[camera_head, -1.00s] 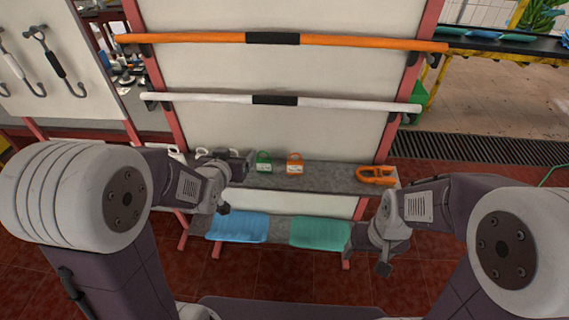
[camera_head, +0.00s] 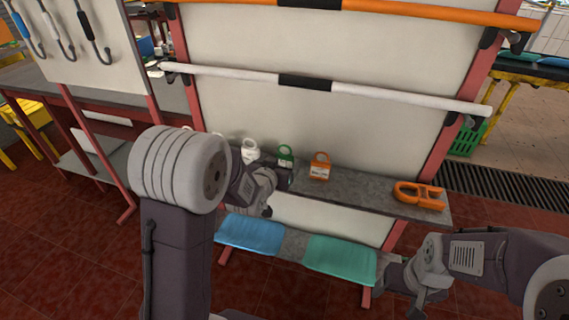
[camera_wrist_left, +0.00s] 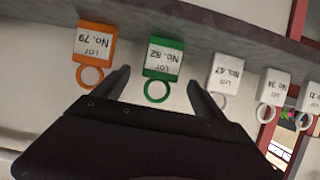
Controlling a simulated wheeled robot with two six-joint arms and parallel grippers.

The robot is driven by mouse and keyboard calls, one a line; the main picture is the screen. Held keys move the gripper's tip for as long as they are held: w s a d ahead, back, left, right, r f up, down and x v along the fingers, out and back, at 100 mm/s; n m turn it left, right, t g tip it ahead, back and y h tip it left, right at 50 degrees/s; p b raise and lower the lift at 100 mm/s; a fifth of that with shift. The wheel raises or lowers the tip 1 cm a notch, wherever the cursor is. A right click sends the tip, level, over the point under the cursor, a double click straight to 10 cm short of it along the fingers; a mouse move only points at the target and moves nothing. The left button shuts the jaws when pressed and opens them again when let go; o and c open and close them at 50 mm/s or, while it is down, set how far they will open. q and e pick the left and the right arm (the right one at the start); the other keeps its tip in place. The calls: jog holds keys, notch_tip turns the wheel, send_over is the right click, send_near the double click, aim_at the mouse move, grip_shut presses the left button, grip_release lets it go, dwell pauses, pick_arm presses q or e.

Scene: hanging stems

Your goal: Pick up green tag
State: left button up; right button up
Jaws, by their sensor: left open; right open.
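The green tag (camera_head: 286,155) stands on the grey shelf, between a white tag and an orange tag. In the left wrist view the green tag (camera_wrist_left: 161,66) has a white label reading "Lot No. 62" and a ring that points toward my gripper. My left gripper (camera_wrist_left: 158,82) is open, with its two fingers on either side of the green tag's ring, apart from it as far as I can see. In the head view my left gripper (camera_head: 268,195) is near the shelf front, partly hidden by its own wrist. My right gripper (camera_head: 412,295) is low at the right, away from the tags.
The orange tag (camera_head: 320,166) and white tag (camera_head: 250,150) stand close by on the shelf (camera_head: 365,190). An orange clamp-like item (camera_head: 418,196) lies at its right end. Blue (camera_head: 250,235) and teal (camera_head: 340,258) folded cloths lie on the lower shelf. A white bar (camera_head: 400,95) crosses the panel above.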

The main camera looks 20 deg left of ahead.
aim_at(286, 147)
pick_arm(q)
jog(key=x, duration=0.5)
jog(key=shift+w+f, duration=0.1)
jog(key=shift+w, duration=0.05)
jog(key=shift+c, duration=1)
jog(key=c, duration=1.5)
jog(key=r, duration=0.2)
jog(key=r+p, duration=0.1)
jog(key=r, duration=0.2)
jog(key=shift+s+d, duration=0.2)
jog(key=shift+d, duration=0.05)
jog(key=s+d+r+p, duration=0.1)
jog(key=s+d+r, duration=0.1)
jog(key=d, duration=0.1)
jog(key=s+d+r+p, duration=0.1)
jog(key=s+d+r, duration=0.1)
jog(key=d, duration=0.1)
jog(key=s+d+r+p, duration=0.1)
jog(key=s+d+r, duration=0.1)
jog(key=d, duration=0.1)
jog(key=shift+s+d, duration=0.1)
jog(key=shift+d, duration=0.1)
